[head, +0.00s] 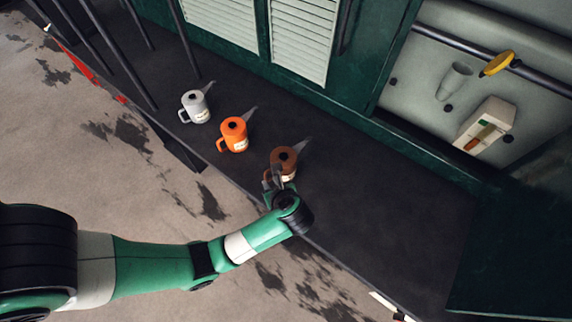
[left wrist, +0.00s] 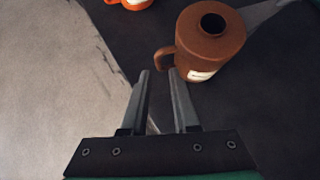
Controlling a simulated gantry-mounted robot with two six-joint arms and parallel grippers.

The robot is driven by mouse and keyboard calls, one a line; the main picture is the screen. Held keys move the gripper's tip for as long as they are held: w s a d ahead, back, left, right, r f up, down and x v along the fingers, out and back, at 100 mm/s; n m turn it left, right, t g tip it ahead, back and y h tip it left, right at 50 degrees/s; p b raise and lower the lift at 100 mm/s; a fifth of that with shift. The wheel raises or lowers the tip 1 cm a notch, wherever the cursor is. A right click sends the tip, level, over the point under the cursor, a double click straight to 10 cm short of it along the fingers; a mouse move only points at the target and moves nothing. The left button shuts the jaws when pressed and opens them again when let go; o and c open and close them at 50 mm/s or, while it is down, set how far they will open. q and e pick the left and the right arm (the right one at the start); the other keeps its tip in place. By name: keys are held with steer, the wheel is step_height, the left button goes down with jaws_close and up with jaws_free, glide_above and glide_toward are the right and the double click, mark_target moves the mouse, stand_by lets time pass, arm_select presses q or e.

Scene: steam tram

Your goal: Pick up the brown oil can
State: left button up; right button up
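The brown oil can (head: 284,160) stands upright on the dark deck (head: 390,215), its grey spout pointing up and right in the head view. In the left wrist view the can (left wrist: 205,45) is at the upper right, with its handle (left wrist: 162,60) facing my fingers. My left gripper (head: 272,180) is at the handle side of the can. Its two fingers (left wrist: 159,72) are apart with nothing held between them. The tips lie just short of the handle in the picture; whether the right one touches it I cannot tell. My right gripper is not in view.
An orange can (head: 233,134) and a grey can (head: 195,106) stand in a row to the left of the brown one. Dark posts (head: 135,60) rise at the upper left. A green louvred wall (head: 345,70) bounds the deck behind. The deck right of the brown can is clear.

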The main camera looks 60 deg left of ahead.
mark_target(266, 177)
arm_select(q)
steer(key=x, duration=0.5)
steer(key=shift+a+f+b, duration=0.1)
steer(key=shift+a+b, duration=0.05)
steer(key=shift+b, duration=0.2)
steer(key=b+x, duration=0.1)
steer(key=x, duration=0.4)
steer(key=shift+s+a, duration=0.1)
steer(key=shift+s, duration=0.15)
jaws_close()
stand_by(0.7)
